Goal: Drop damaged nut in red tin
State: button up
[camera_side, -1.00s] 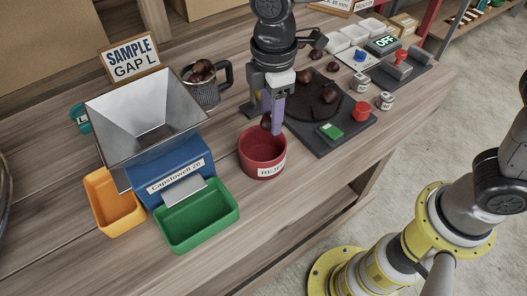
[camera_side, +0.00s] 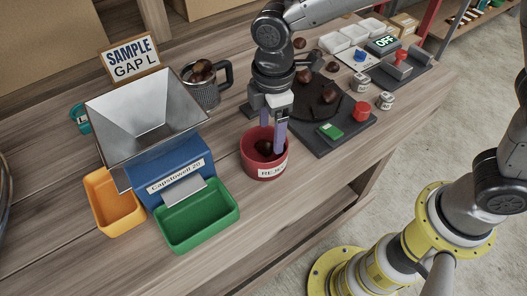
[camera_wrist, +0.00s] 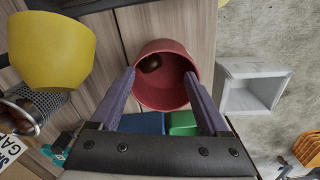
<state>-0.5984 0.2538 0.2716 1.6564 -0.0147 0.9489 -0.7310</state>
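The red tin (camera_side: 251,164), labelled on its front, stands upright on the bench, and its open mouth shows in the wrist view (camera_wrist: 165,104). A dark brown nut (camera_side: 264,148) is inside the tin; in the wrist view the nut (camera_wrist: 151,63) shows near the tin's inner wall. I cannot make out damage on it. My gripper (camera_side: 273,150) is directly over the tin with its purple fingers pointing down at the mouth. In the wrist view the fingers (camera_wrist: 162,84) are wide apart with nothing between them.
Left of the tin are a green tray (camera_side: 222,222), an orange tray (camera_side: 113,224) and a blue machine with a metal hopper (camera_side: 150,130). A mug of nuts (camera_side: 205,94) stands behind. A dark plate (camera_side: 345,142) with several nuts is at the right.

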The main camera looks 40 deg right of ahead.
jog(key=shift+r, duration=0.1)
notch_tip(320, 180, up, 14)
dwell(0.6)
jog(key=shift+s, duration=0.1)
jog(key=s+d+r+m+t, duration=0.1)
jog(key=s+d+r+m, duration=0.25)
jog(key=d, duration=0.45)
jog(key=s+d+r+m+t, duration=0.2)
jog(key=s+d+r, duration=0.15)
jog(key=d, duration=0.45)
jog(key=s+d+f+m+t, duration=0.2)
jog(key=s+d+f+m, duration=0.5)
jog(key=s+f+m, duration=0.3)
jog(key=shift+s+d, duration=0.25)
jog(key=shift+s, duration=0.4)
